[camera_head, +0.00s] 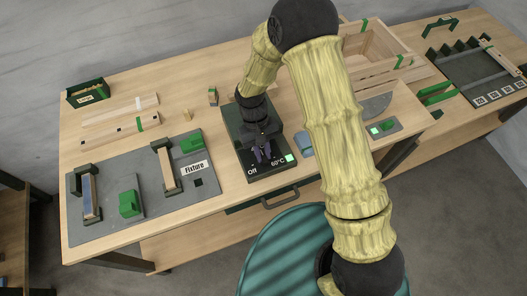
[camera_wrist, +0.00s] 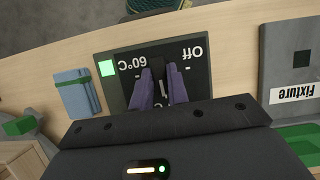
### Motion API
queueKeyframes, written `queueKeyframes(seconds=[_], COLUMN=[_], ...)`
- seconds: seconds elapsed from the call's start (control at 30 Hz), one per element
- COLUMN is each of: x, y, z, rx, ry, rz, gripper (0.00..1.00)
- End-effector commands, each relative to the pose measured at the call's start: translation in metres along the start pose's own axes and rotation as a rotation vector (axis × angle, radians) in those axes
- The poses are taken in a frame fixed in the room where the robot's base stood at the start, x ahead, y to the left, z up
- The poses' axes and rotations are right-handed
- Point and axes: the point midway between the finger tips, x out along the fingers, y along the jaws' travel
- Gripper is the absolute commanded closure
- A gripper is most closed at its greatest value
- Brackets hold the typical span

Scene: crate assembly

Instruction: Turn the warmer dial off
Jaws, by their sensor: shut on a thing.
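The warmer (camera_head: 236,133) is a dark box on the bench, with "Off" at the left and "60°C" at the right of its front panel in the head view. It shows upside down in the wrist view (camera_wrist: 128,88). A bright green square (camera_wrist: 106,68) glows beside the 60°C label. The black dial (camera_wrist: 157,63) sits between the two labels, mostly hidden by my fingers. My gripper (camera_head: 262,158) reaches down over the panel, and its purple fingers (camera_wrist: 160,78) are shut on the dial. I cannot tell exactly which way the dial points.
A grey mat with a "Fixture" label (camera_head: 194,168) and green blocks lies to the left. A folded blue cloth (camera_wrist: 73,93) lies beside the warmer. A wooden crate (camera_head: 375,75) stands at the back right. A drawer handle (camera_head: 280,196) sticks out below the bench edge.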

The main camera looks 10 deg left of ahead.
Motion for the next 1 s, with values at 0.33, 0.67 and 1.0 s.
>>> queueKeyframes(seconds=[0.33, 0.67, 1.0], x=[-0.0006, -0.0001, 0.0011], y=[-0.0028, -0.0043, -0.0053], z=[-0.0006, 0.0000, 0.0012], rx=[-0.305, -0.595, -0.892], ry=[0.004, 0.005, 0.004], rz=[0.128, 0.248, 0.372], gripper=[1.00, 1.00, 1.00])
